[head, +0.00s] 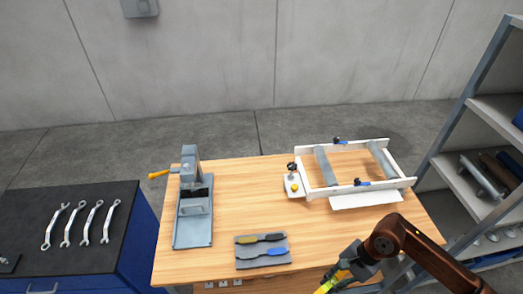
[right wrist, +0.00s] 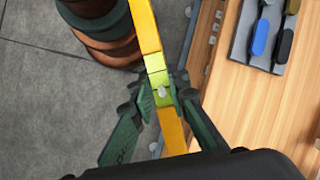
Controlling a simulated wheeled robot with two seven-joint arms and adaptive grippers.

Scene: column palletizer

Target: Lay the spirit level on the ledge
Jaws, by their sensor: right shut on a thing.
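The spirit level is a long yellow bar with a lime-green middle (right wrist: 158,82). My right gripper (right wrist: 161,93) is shut on it around that middle. In the right wrist view the bar runs from the top edge down between the fingers, beside the table's edge and over the grey floor. In the head view my right gripper (head: 343,271) is at the table's front edge, and part of the level (head: 328,286) shows at the bottom. A flat white ledge (head: 366,199) sticks out at the front of the white frame on the table; it is bare. My left gripper is not in view.
The white frame (head: 405,183) with blue-handled clamps stands at the back right of the wooden table (head: 240,205). A grey press (head: 193,225) stands at left. A grey tray (head: 244,264) holds yellow- and blue-handled tools. A metal shelf (head: 455,130) rises at right. The table's middle is clear.

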